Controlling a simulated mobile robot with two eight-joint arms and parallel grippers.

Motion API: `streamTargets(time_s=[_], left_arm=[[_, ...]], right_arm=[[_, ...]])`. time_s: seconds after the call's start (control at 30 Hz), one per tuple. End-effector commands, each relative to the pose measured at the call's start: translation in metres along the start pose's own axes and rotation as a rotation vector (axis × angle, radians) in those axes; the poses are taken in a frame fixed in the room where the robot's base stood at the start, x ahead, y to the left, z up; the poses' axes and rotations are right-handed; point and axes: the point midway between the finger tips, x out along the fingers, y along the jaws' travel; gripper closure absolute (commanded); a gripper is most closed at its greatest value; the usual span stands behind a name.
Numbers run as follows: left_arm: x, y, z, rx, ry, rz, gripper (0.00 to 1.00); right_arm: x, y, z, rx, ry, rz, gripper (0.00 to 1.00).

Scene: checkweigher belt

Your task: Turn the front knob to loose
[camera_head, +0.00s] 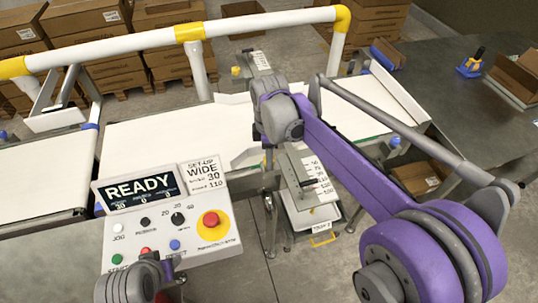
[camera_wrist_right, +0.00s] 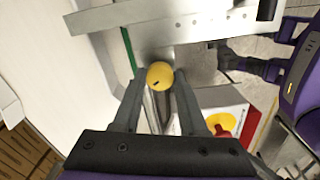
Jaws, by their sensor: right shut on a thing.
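In the right wrist view, a round yellow knob (camera_wrist_right: 159,76) with a small dark mark sits between my right gripper's (camera_wrist_right: 160,82) fingertips, which are shut on it. It is beside a pale metal rail. In the head view my right gripper (camera_head: 268,160) hangs over the near side of the belt and hides this knob. A second yellow knob (camera_head: 236,71) is on the far side of the belt, by the far scale plate. My left gripper (camera_head: 163,272) is low in front of the control panel; its fingers are too unclear to tell their opening.
The control panel (camera_head: 190,248) has several buttons, a red stop button (camera_head: 212,220), a READY screen (camera_head: 140,190) and a WIDE set-up card (camera_head: 203,175). A near scale plate (camera_head: 317,188) is right of my right gripper. A white-and-yellow rail (camera_head: 110,52) runs behind the belt.

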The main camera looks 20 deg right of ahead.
Motion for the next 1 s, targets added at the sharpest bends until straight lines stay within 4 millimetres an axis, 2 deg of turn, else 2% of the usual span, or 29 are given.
streamTargets(time_s=[0.27,0.3,0.47,0.8,0.87,1.0], left_arm=[[0.0,0.0,0.0,0.0,0.0,0.0,0.5],[0.0,0.0,0.0,0.0,0.0,0.0,0.5],[0.0,0.0,0.0,0.0,0.0,0.0,0.5],[0.0,0.0,0.0,0.0,0.0,0.0,0.5],[-0.001,0.0,-0.001,0.0,0.0,0.0,0.5],[-0.002,0.0,-0.002,0.0,0.002,0.0,0.5]], right_arm=[[0.0,0.0,0.0,-0.002,0.0,0.0,1.0],[0.0,0.0,0.0,-0.002,0.0,0.0,0.56],[0.0,0.0,0.0,-0.001,0.0,0.0,0.28],[-0.003,0.0,0.0,-0.001,0.0,0.0,0.28],[-0.009,0.0,0.0,0.0,0.0,0.0,0.28],[-0.033,0.0,0.0,-0.001,0.0,0.0,0.28]])
